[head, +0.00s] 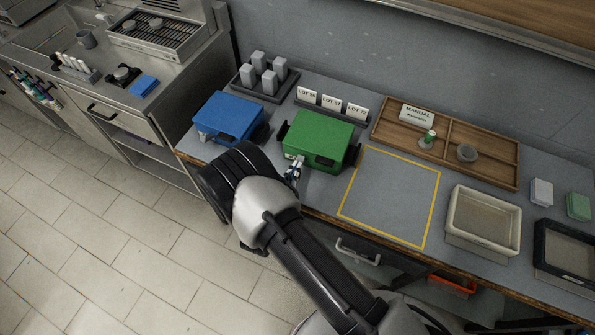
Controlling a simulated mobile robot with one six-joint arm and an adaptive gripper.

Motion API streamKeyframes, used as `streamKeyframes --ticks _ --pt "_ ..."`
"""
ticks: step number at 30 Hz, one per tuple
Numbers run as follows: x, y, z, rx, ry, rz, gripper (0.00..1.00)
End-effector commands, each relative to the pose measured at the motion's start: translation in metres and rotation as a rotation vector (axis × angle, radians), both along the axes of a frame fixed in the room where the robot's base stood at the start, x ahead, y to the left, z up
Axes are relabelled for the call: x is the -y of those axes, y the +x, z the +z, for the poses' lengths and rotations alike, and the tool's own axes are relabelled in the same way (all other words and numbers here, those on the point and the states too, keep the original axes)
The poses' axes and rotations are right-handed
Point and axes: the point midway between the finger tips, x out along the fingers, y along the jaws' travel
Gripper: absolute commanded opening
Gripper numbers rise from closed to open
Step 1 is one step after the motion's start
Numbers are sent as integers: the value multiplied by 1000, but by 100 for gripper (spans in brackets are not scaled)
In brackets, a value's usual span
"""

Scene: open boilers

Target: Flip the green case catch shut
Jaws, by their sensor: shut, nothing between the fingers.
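The green case (318,136) stands on the grey bench, left of the yellow-outlined square, with its lid down. Dark parts show on its sides and front face. My gripper (293,172) is at the front left of the green case, close to its front face, and is shut with nothing in it. I cannot tell whether it touches the case. The catch is too small to make out, and the gripper partly covers that part of the front.
A blue case (228,117) stands just left of the green one. Lot cards (332,103) stand behind it. The yellow-outlined area (390,195) is empty. A wooden tray (495,175), a beige bin (483,222) and a dark-framed tray (565,255) are to the right.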

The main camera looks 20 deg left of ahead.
Motion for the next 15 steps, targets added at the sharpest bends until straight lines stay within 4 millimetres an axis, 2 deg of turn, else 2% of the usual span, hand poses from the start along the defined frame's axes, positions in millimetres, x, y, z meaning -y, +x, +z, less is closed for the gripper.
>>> streamKeyframes --ticks 1,3,15 --pt "1 2 11 -44 4 -3 0" --pt "2 4 14 -102 5 -4 0" --pt "2 10 20 -299 7 -3 0"
